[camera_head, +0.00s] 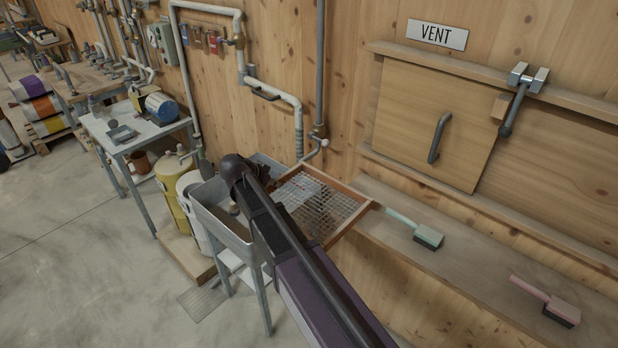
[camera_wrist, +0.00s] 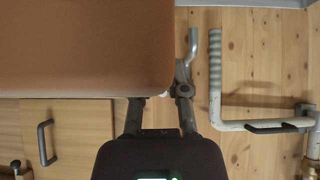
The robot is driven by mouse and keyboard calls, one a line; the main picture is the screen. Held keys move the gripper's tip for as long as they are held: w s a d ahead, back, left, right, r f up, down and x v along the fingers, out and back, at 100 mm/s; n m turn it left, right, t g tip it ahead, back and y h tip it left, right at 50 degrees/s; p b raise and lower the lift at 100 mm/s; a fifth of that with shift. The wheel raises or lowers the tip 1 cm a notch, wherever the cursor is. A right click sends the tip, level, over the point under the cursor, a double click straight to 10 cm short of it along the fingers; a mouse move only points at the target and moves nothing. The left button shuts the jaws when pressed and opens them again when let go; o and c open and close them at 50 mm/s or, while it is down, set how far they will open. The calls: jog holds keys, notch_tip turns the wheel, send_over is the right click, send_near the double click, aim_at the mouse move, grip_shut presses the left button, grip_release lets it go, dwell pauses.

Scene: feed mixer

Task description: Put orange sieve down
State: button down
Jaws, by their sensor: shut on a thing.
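The orange sieve (camera_head: 352,223) has an orange-brown square frame with a wire mesh. In the head view it lies over the right part of the grey trough (camera_head: 212,221), beside the wooden shelf's left end; I cannot tell whether it touches either. My dark arm covers its left side and hides the gripper there. In the wrist view a broad orange-brown face of the sieve (camera_wrist: 85,45) fills the upper left. My gripper (camera_wrist: 160,98) meets its lower right edge and is shut on it; the exact contact is partly hidden.
The shelf (camera_head: 480,265) carries a green brush (camera_head: 428,236) and a pink brush (camera_head: 562,310), with bare room between them. A vent panel (camera_head: 415,115) with a handle is above. A white pipe (camera_head: 285,97) runs down the wall. Yellow (camera_head: 172,196) and white containers stand left of the trough.

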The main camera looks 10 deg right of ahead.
aim_at(306, 168)
jog(key=w+d, duration=0.3)
jog(key=d, duration=0.1)
jog(key=w+d+f+b, duration=0.1)
jog(key=w+d, duration=0.2)
jog(key=d, duration=0.1)
jog(key=w+d+f+b, duration=0.1)
jog(key=w+d, duration=0.2)
jog(key=d, duration=0.1)
jog(key=shift+d, duration=0.15)
jog(key=shift+s+f+b, duration=0.1)
jog(key=shift+f+b, duration=0.5)
jog(key=shift+f, duration=0.1)
jog(key=shift+d+f+b, duration=0.1)
jog(key=shift+f+b, duration=1.75)
jog(key=shift+b, duration=0.1)
jog(key=shift+f, duration=0.15)
jog(key=c, duration=0.6)
grip_release()
jog(key=shift+c, duration=0.2)
